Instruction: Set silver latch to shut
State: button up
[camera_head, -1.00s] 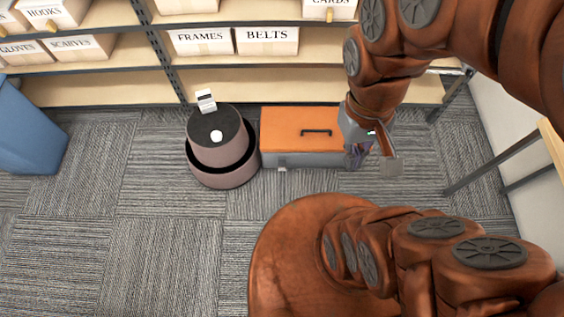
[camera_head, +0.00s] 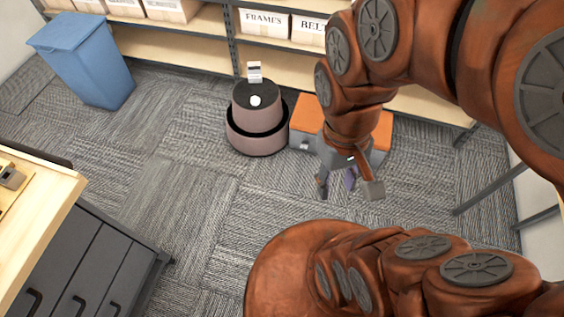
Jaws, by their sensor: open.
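The toolbox has an orange lid (camera_head: 309,111) and a grey body, and stands on the carpet in front of the shelf. My arm hides its middle, including the handle. A small light spot (camera_head: 305,146) on the left of its grey front may be the silver latch; it is too small to tell its setting. My gripper (camera_head: 347,186) is in front of the toolbox, pointing down with its fingers apart. I see nothing between them that I can identify as held. I cannot tell whether it touches the box.
A round brown two-tier object (camera_head: 257,135) with a white knob stands just left of the toolbox. A blue bin (camera_head: 88,62) is at the upper left. A dark drawer cabinet (camera_head: 92,262) fills the lower left. Carpet between them is clear. Boxes line the shelf (camera_head: 185,50).

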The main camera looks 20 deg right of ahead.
aim_at(304, 143)
jog(key=u, duration=3.75)
jog(key=i, duration=0.1)
jog(key=z, duration=2.6)
jog(key=i, duration=0.9)
jog(key=z, duration=0.85)
jog(key=i, duration=0.8)
jog(key=z, duration=0.8)
